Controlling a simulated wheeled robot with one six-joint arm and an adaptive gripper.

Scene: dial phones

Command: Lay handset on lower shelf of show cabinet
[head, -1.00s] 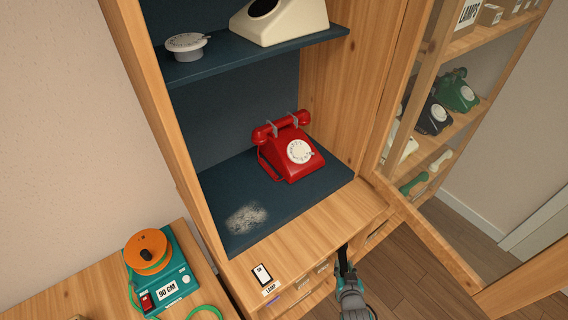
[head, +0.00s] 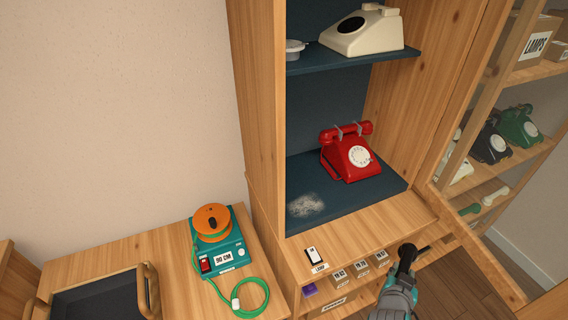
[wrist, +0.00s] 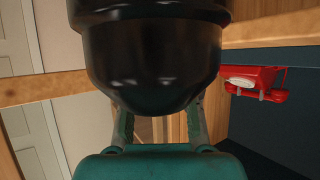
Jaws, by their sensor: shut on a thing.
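The show cabinet (head: 262,110) stands with its glazed door open to the right. Its dark blue lower shelf (head: 345,204) holds a red dial phone (head: 350,160) with its own handset on top. A pale dusty patch (head: 305,206) lies at the shelf's front left; the shelf between is bare. My gripper (head: 403,279) is in front of the cabinet, low and to the right. It is shut on a black handset (head: 407,258), whose rounded end (wrist: 150,62) fills the middle of the wrist view. The red phone also shows at right in the wrist view (wrist: 258,82).
The upper shelf (head: 350,60) carries a cream phone (head: 365,32) and a grey dial. The open door (head: 470,225) stands close to the right of my gripper.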

